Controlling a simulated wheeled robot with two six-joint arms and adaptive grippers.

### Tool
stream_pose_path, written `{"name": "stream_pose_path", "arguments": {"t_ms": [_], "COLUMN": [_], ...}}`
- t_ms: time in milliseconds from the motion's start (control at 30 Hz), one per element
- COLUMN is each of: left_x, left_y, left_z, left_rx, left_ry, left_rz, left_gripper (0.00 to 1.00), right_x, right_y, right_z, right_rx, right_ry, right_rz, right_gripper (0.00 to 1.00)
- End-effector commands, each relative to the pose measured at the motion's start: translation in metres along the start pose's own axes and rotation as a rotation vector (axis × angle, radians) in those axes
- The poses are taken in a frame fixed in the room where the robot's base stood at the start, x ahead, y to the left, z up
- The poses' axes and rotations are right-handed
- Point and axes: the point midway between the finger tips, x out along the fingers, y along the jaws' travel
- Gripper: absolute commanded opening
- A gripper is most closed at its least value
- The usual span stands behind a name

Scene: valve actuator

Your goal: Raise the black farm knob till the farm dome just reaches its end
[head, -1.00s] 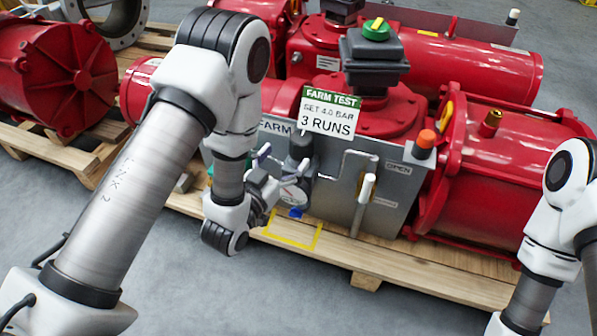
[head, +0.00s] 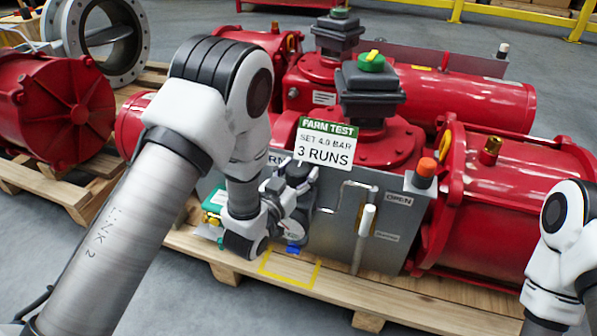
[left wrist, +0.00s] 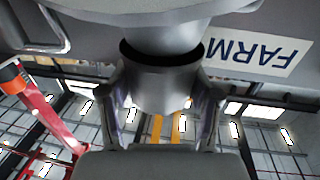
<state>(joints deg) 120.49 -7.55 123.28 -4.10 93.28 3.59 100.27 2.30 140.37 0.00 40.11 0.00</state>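In the left wrist view the dark farm knob (left wrist: 165,88) sits between the two fingers of my left gripper (left wrist: 165,115), below a grey body in that picture. The fingers flank the knob closely; whether they press on it is unclear. In the head view my left gripper (head: 289,186) is at the knob's place at the front of the grey panel (head: 335,215), and it covers most of the regulator there. I cannot make out the farm dome. My right gripper is out of view; only my right arm shows.
The farm test card (head: 326,144) stands just above my left gripper. A white-handled lever (head: 366,221) and an orange-capped post (head: 425,172) are to the right. A yellow outline (head: 290,276) marks bare pallet below.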

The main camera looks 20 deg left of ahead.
Motion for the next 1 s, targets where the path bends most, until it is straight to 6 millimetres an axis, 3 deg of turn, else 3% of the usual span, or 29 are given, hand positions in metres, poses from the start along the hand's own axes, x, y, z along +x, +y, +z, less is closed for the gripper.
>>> {"name": "stream_pose_path", "arguments": {"t_ms": [33,67,767,800,867,1000], "left_x": [-0.0001,-0.0001,0.0000,0.0000,0.0000,-0.0002], "left_y": [-0.0001,-0.0001,0.0001,0.0001,0.0001,0.0001], "left_z": [0.0002,0.0002,-0.0003,-0.0003,-0.0003,-0.0001], "left_rx": [0.000,0.000,0.001,0.001,0.001,0.000], "left_ry": [0.000,0.000,0.002,0.002,0.002,0.001], "left_rz": [0.000,0.000,0.129,0.129,0.128,0.128], "left_gripper": [0.33,0.25,0.25,0.63,0.84,0.86], "right_x": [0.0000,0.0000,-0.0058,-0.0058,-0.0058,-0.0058], "right_y": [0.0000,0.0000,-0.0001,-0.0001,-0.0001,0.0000], "right_z": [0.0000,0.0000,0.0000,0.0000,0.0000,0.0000], "right_rx": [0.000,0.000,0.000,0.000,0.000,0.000], "right_ry": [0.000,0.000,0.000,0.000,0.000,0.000], "right_rz": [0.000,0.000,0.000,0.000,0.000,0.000], "right_gripper": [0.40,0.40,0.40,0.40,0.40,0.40]}}
